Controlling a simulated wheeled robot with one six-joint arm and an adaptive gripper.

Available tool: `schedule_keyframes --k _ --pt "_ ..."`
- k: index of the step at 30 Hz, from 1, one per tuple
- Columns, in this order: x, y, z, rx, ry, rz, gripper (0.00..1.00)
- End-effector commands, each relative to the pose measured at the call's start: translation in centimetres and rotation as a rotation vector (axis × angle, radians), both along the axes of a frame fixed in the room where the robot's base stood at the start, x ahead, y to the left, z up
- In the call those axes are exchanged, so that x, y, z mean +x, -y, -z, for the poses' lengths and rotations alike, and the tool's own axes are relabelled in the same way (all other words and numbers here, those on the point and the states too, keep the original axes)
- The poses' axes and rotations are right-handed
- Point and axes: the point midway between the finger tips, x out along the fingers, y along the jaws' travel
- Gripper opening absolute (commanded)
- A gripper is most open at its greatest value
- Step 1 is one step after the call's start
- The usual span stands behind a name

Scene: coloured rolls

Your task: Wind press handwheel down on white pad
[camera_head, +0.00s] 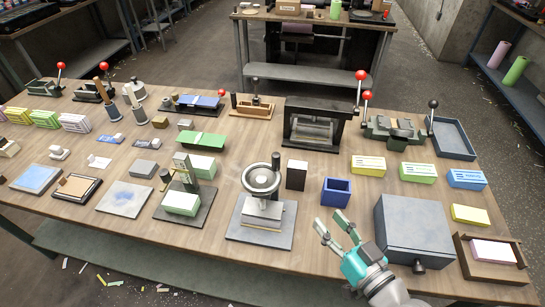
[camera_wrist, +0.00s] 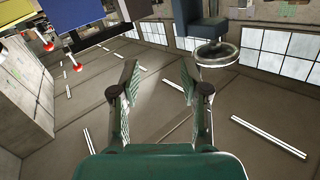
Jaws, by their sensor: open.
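The press has a grey metal handwheel (camera_head: 261,179) with a dark upright knob on its rim. It stands on a flat grey base plate (camera_head: 248,234) at the front middle of the bench. A white pad (camera_head: 263,217) lies under the wheel; whether the press touches it is hidden. My gripper (camera_head: 331,219) is to the right of the press, apart from it, with its fingers spread and empty. In the wrist view my gripper (camera_wrist: 160,72) is open, and the handwheel (camera_wrist: 217,53) shows beyond the right finger.
A blue open box (camera_head: 337,191) and a black block (camera_head: 297,174) stand right of the press. A large grey box (camera_head: 413,232) is right of my gripper. A green-pad press (camera_head: 183,200) stands left. A black roller machine (camera_head: 316,124) is behind.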

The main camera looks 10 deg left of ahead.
Motion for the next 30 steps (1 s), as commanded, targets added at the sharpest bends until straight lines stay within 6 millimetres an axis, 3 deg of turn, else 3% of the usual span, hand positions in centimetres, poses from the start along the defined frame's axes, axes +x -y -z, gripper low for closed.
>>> schedule_keyframes --k 3,10,19,30 --pt "1.4 -1.5 -3.6 -0.02 0.075 -0.112 0.45" --pt "2.0 -3.3 -8.0 -0.063 0.176 -0.268 0.45" --pt "2.7 -4.7 -8.8 -0.074 0.198 -0.305 0.45" --pt "6.4 -9.8 -8.9 -0.073 0.198 -0.306 0.45"
